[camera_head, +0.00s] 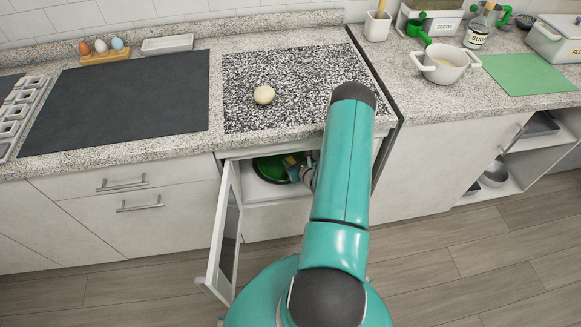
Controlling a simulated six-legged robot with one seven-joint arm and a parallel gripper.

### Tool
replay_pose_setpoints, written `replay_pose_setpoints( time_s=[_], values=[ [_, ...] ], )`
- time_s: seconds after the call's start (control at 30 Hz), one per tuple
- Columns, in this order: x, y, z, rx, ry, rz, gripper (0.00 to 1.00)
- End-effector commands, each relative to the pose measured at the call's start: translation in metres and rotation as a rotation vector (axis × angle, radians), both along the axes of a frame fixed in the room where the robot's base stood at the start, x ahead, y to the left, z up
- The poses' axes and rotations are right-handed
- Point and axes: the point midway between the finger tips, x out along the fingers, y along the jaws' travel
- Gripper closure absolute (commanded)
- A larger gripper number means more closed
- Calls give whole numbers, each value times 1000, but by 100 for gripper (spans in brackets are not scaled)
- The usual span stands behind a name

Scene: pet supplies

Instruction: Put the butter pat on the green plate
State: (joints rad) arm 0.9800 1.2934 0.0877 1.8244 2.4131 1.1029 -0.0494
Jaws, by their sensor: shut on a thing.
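The green plate (266,169) lies on the pale floor of an open cabinet under the counter, and its right side is partly hidden. My gripper (295,168) reaches into this cabinet at the plate's right side. It is shut on a small yellowish thing, apparently the butter pat (291,160), which shows at the fingertips over the plate's right part. The view is small here, so I cannot tell whether the pat touches the plate. My arm hides the cabinet's right side.
The cabinet door (221,240) stands open to the left of the opening. The counter edge (262,139) runs just above it. A round cream ball (264,95) sits on the speckled panel on top. A white pot (443,65) stands at right.

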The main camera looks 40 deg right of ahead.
Motion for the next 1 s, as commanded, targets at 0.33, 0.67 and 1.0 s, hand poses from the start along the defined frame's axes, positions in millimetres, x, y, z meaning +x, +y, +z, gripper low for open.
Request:
replay_pose_setpoints(
  time_s=[0.33, 0.67, 1.0],
  values=[
    [21, -14, -31, 1, 2, 1, 93],
    [22, -15, -69, 0, 1, 1, 93],
    [23, -17, -71, 0, 2, -1, 63]
  ],
)
